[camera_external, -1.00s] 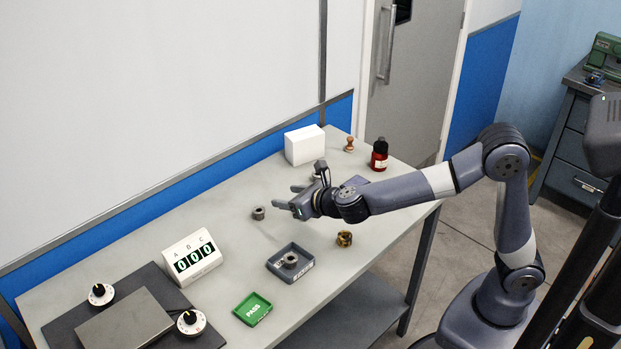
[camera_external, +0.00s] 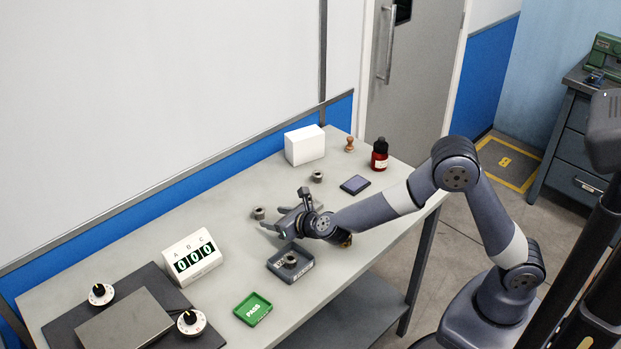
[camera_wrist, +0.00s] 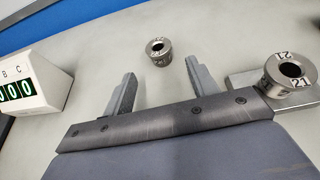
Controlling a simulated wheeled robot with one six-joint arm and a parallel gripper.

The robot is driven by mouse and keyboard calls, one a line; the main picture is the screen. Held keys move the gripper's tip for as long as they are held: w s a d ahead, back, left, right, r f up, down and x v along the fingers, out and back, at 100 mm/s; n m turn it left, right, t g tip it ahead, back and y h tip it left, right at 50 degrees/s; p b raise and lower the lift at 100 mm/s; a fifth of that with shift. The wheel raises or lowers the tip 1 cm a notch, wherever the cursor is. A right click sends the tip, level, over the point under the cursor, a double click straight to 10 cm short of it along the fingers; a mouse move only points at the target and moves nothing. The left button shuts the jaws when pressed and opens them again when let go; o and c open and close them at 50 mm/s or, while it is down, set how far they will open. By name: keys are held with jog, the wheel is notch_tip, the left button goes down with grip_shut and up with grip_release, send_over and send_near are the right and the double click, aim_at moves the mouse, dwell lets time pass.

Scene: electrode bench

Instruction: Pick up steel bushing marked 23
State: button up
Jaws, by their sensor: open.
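A steel bushing (camera_external: 258,213) stands alone on the bench. It also shows in the wrist view (camera_wrist: 159,52), with small digits on its rim that are too blurred to read surely. My gripper (camera_external: 275,218) is open and empty just right of it; in the wrist view the bushing lies ahead of and between the two spread fingers (camera_wrist: 160,74), not touching them.
A counter display (camera_external: 192,257) reading 000 stands left of the lone bushing. A green PASS tray (camera_external: 252,309) is at the front. A white box (camera_external: 304,145), stamp (camera_external: 349,145), red bottle (camera_external: 380,154) and dark pad (camera_external: 355,185) are behind. A brass piece (camera_external: 347,242) is mostly hidden by my arm.

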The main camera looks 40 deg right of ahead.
aim_at(263, 215)
jog(key=shift+p+x, duration=0.65)
jog(key=shift+x, duration=1.9)
jog(key=shift+s+d+f, duration=0.1)
